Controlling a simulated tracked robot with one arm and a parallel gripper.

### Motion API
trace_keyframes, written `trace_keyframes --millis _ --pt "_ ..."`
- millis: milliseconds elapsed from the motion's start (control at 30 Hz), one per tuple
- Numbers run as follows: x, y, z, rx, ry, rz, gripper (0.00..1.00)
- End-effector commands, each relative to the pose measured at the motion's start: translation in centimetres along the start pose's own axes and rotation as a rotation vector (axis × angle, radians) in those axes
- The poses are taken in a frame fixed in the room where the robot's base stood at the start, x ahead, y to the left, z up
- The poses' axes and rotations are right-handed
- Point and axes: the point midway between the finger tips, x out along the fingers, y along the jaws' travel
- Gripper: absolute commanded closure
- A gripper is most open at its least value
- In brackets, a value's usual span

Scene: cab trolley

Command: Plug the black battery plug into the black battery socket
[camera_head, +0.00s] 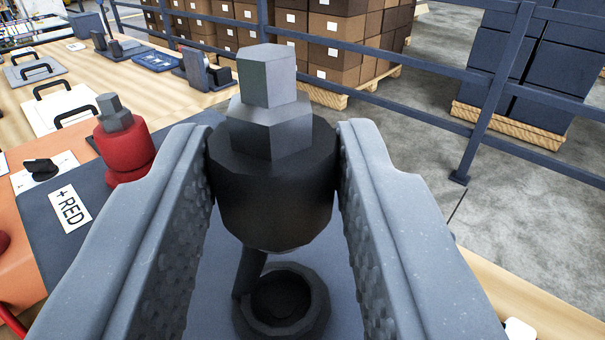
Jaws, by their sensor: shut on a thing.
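My gripper (275,190) is shut on the black battery plug (274,190), a dark round body with a grey hexagonal top, held upright between both jaws. The black battery socket (308,322), a dark ring with a round hole, lies below the plug near the bottom of the view. The plug appears above the socket and a little farther away, with a gap between them in the picture. A dark slanted piece (249,272) shows between the plug's underside and the socket's rim; I cannot tell what it belongs to.
A red plug (126,150) with a grey hexagonal top stands at the left, by a white "+ RED" label (70,207). Handled plates (36,70) lie on the wooden table beyond. A blue railing (430,118) runs behind, with boxes (330,40) on pallets. Grey floor is at right.

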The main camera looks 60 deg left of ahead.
Motion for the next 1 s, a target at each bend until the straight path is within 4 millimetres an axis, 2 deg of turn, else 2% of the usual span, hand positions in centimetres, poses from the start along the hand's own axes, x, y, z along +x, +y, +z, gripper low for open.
trace_keyframes --millis 500,1000 --pt "0.0 0.0 2.9 0.001 0.0 0.0 0.97" --pt "0.0 -0.1 3.2 0.001 0.0 0.0 0.97"
